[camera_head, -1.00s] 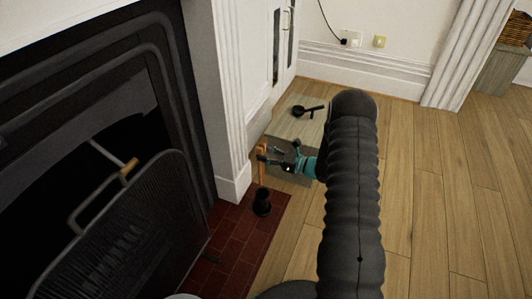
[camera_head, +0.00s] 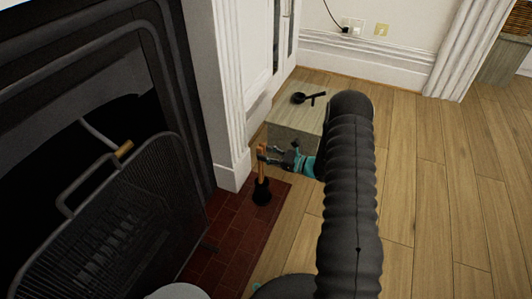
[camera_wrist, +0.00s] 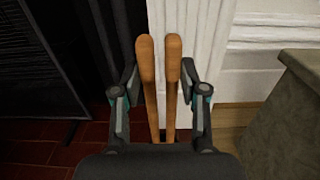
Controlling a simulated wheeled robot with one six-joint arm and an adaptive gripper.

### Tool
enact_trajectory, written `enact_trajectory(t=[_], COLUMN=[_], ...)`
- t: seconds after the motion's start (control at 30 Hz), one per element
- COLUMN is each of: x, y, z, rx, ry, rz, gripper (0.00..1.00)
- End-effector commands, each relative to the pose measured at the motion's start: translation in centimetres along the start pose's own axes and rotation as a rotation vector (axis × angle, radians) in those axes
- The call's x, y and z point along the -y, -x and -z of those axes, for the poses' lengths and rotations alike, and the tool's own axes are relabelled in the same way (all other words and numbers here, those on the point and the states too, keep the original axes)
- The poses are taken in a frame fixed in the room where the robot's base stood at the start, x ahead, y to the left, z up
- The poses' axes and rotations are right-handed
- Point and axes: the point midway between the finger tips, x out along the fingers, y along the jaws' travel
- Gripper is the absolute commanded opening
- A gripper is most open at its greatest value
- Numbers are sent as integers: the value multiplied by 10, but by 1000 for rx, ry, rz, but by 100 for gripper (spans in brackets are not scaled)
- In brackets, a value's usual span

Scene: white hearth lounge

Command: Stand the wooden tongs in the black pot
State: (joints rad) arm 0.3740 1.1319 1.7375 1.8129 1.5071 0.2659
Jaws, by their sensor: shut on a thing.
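The wooden tongs (camera_head: 261,162) are orange-brown and roughly upright above the hearth in the head view. In the wrist view their two arms (camera_wrist: 148,85) stand side by side between the fingers. My gripper (camera_head: 268,151) is shut on them, holding them near the upper part; it also shows in the wrist view (camera_wrist: 160,92). The small black pot (camera_head: 262,193) stands on the red tiles directly below the tongs. The tongs' lower end meets the pot's mouth in the head view; I cannot tell how deep it is. The pot is hidden in the wrist view.
A low grey-wood block (camera_head: 306,119) bears a black long-handled utensil (camera_head: 304,98) behind my gripper. A dark mesh fire screen (camera_head: 125,235) and white fireplace surround (camera_head: 222,110) stand to the left. Wooden floor (camera_head: 445,210) is clear on the right.

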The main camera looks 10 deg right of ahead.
Motion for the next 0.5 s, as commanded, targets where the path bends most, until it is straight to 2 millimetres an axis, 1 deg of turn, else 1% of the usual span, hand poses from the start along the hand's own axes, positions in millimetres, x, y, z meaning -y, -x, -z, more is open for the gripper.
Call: enact_trajectory(t=[0.03,0.5], x=[0,0], y=[0,0], z=[6,38], rx=[0,0], ry=[0,0], rz=[0,0], gripper=[0,0])
